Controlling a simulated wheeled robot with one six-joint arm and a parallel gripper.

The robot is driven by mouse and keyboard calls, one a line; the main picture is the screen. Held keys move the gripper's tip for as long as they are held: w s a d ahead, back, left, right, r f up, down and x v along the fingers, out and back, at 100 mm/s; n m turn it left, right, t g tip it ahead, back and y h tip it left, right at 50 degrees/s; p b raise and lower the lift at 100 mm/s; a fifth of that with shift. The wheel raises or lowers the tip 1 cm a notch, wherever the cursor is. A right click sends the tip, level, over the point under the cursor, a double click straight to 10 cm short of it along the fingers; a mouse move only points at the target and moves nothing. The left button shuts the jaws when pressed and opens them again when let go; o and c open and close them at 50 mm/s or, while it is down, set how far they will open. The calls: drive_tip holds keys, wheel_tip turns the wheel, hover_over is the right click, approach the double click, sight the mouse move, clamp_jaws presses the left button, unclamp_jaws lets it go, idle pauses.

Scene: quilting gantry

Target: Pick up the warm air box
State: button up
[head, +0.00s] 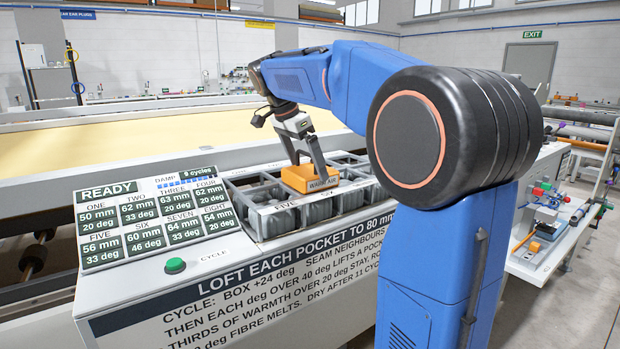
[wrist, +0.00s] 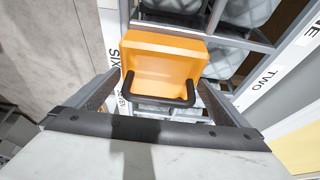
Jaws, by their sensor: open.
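The warm air box (head: 311,180) is orange, with "WARM AIR" lettering on its front in the head view. It sits on the pocket grid, beside the "SIX" label in the wrist view, where the box (wrist: 165,62) shows a black handle (wrist: 160,98) across its near side. My gripper (head: 306,163) is open and reaches down to the box from above. In the wrist view its fingers (wrist: 162,88) stand on either side of the handle, with gaps visible. Whether either fingertip touches the box cannot be told.
The pocket grid (head: 262,222) has grey bars and several pockets with pale filling. A green cycle button (head: 175,265) sits in front. A side shelf (head: 535,262) holds small items at right.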

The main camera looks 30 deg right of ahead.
drive_tip(key=shift+x, duration=1.5)
drive_tip(key=shift+r, duration=0.1)
drive_tip(key=c, duration=1.1)
